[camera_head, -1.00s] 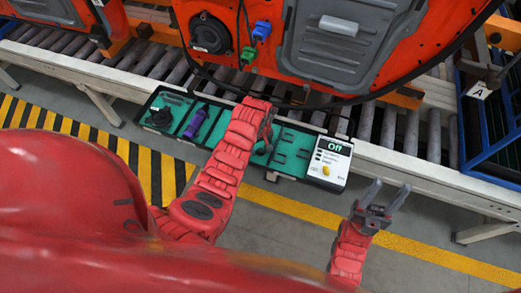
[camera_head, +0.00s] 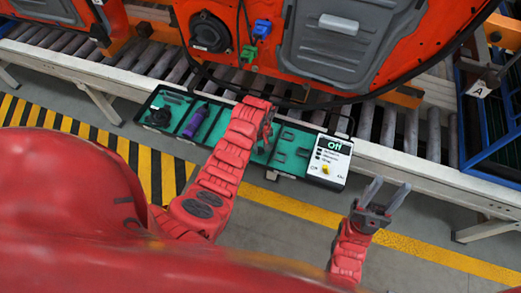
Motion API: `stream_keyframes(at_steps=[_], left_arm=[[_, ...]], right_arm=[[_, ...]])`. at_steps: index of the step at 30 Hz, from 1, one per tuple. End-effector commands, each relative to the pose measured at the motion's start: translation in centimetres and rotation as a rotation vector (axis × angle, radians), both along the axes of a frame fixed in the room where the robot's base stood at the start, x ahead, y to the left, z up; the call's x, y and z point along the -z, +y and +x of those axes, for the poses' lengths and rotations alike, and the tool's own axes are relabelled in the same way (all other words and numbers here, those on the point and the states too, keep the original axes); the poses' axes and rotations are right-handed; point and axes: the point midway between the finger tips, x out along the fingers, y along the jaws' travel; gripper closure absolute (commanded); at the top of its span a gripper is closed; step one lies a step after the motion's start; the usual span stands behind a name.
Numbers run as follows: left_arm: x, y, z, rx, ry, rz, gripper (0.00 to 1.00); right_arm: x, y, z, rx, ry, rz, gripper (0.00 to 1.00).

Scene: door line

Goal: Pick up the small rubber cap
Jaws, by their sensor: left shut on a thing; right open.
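My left gripper (camera_head: 267,130) is over the middle of the green-lined tool tray (camera_head: 211,141), in front of the conveyor. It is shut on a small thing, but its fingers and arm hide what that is. I cannot make out the small rubber cap as a separate object. My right gripper (camera_head: 384,195) is open and empty, to the right of the tray and nearer to me, above the floor.
The tray holds a purple tool (camera_head: 196,120), a black round part (camera_head: 158,117) and a white box (camera_head: 330,160) reading "Off" with a yellow knob. Behind are the roller conveyor (camera_head: 388,125) and an orange car door (camera_head: 277,50). A blue rack (camera_head: 492,110) stands at right.

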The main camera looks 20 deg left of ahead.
Motion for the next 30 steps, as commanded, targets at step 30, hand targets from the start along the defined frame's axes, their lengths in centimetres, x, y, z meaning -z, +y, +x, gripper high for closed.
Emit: stream_keyframes(at_steps=[30], left_arm=[[-4.9,-5.7,-7.9,0.004,0.004,0.002,1.0]], right_arm=[[-1.7,0.0,0.0,0.0,0.0,0.0,0.5]])
